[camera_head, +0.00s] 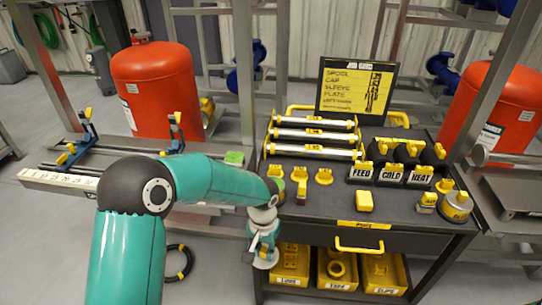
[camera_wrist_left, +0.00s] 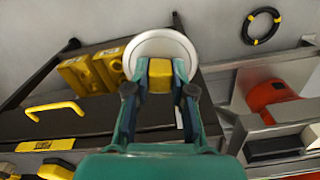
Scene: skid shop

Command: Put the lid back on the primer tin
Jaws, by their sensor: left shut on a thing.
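My left gripper (camera_head: 264,246) hangs beside the front left edge of the cart, pointing down. In the left wrist view its fingers (camera_wrist_left: 160,82) are shut on the yellow knob of a pale round lid (camera_wrist_left: 180,43). The lid also shows in the head view (camera_head: 265,263), below the cart's top and clear of it. A short round tin (camera_head: 457,209), grey with yellow, stands at the right end of the cart top; it looks like the primer tin. My left gripper is well to the left of it and lower. My right gripper is not in view.
The dark cart top (camera_head: 310,211) bears yellow fittings, silver tubes (camera_head: 314,136) and labelled holders (camera_head: 391,174). A yellow drawer handle (camera_head: 359,247) juts out in front. Yellow bins (camera_head: 338,270) sit below. A metal bench (camera_head: 70,185) stands at left, with a red tank (camera_head: 155,85) behind.

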